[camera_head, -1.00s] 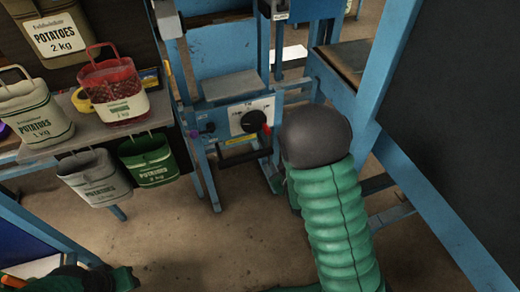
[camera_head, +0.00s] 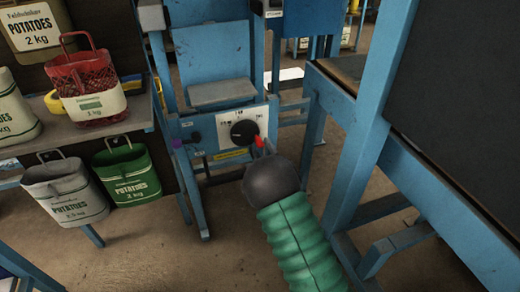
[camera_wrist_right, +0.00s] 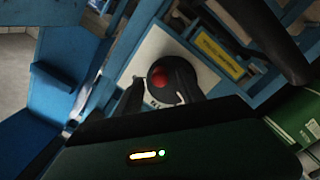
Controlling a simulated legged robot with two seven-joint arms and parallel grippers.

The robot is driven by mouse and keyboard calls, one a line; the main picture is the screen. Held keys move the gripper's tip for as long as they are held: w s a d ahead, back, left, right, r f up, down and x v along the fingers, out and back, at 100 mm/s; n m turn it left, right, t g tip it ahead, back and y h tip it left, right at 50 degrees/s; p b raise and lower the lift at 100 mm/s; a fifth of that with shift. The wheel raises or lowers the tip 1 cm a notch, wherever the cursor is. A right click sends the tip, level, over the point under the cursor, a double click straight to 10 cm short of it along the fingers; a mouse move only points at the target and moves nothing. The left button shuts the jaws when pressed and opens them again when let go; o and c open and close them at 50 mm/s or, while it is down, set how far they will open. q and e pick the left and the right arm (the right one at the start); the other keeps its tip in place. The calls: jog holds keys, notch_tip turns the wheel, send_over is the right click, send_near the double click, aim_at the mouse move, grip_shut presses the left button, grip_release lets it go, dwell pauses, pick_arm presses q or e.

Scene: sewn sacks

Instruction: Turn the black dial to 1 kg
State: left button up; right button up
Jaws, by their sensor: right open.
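The black dial (camera_head: 243,132) sits on a white plate (camera_head: 222,130) on the front of a blue machine. A red part (camera_head: 259,142) shows at the dial's lower right. The plate's marks are too small to read surely. My right gripper (camera_head: 262,149) is open at the dial's lower right, partly hidden behind my dark wrist. In the right wrist view the jaws (camera_wrist_right: 160,92) point at the black dial (camera_wrist_right: 183,84), with the red part (camera_wrist_right: 159,76) between the fingertips. I cannot tell whether they touch it. My left gripper is out of view.
A red basket (camera_head: 92,90) stands on the shelf at left. A grey bag (camera_head: 66,190) and a green bag (camera_head: 127,175) hang below it. A blue frame (camera_head: 365,130) with a dark panel stands close on the right.

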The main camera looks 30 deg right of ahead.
aim_at(261, 147)
jog(key=x, duration=0.3)
jog(key=shift+w+b, duration=0.3)
jog(key=shift+b, duration=0.05)
grip_shut()
